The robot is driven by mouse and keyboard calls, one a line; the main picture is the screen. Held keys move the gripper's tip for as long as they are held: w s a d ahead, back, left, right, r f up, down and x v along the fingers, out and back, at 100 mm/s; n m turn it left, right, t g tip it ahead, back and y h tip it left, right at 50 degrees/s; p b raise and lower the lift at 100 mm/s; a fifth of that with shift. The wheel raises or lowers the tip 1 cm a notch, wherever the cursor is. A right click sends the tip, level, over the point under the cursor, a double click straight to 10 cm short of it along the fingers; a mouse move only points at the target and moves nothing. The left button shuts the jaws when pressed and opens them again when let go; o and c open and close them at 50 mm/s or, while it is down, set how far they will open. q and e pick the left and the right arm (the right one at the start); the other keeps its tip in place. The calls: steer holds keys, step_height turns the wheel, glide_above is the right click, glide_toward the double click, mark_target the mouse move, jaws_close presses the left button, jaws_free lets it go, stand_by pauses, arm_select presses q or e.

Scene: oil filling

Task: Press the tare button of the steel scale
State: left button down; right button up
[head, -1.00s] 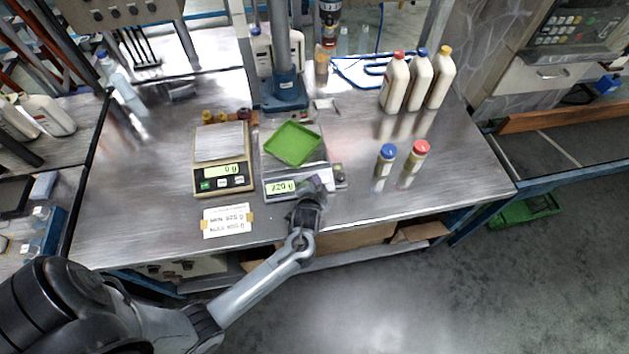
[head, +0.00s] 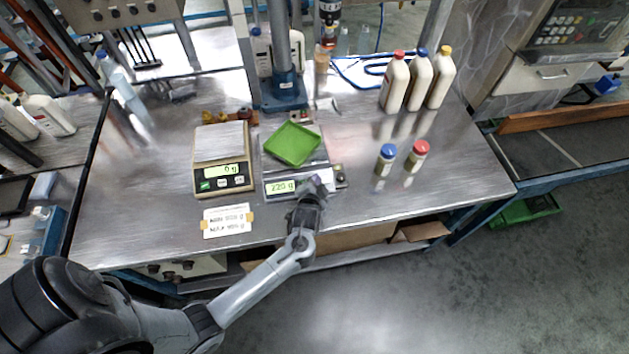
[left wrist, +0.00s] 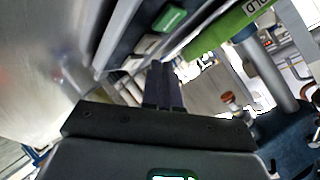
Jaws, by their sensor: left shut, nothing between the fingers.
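The steel scale (head: 269,170) stands on the bench under the column, with a tilted green tray (head: 292,144) on its pan. Its green display (head: 281,187) reads 220 g. My left gripper (head: 315,186) is shut and empty, with its fingertips at the right part of the scale's front panel. The fingers hide the buttons there in the head view, and I cannot tell whether they touch one. In the left wrist view the shut fingers (left wrist: 162,78) point at the scale's front edge. My right gripper is not in view.
A beige scale (head: 222,145) reading 0 g stands just left. A label card (head: 228,220) lies before it. Two capped jars (head: 386,160) and three white bottles (head: 418,80) stand to the right. The bench's front right is clear.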

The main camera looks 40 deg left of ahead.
arm_select(q)
steer(key=shift+f, duration=0.2)
steer(key=shift+w+a+f, duration=0.1)
steer(key=shift+f, duration=0.1)
steer(key=shift+a+f, duration=0.15)
steer(key=shift+f, duration=0.25)
stand_by(0.9)
steer(key=shift+d+r+p, duration=0.25)
steer(key=shift+r+p, duration=0.55)
steer(key=shift+p, duration=0.25)
steer(key=r+p, duration=0.1)
steer(key=p, duration=0.1)
steer(key=d+r+p, duration=0.1)
steer(key=r+p, duration=0.1)
steer(key=s+r+p, duration=0.1)
steer(key=p, duration=0.1)
steer(key=shift+s+d+r, duration=0.1)
steer(key=shift+d+r, duration=0.05)
steer(key=shift+r, duration=0.15)
stand_by(0.8)
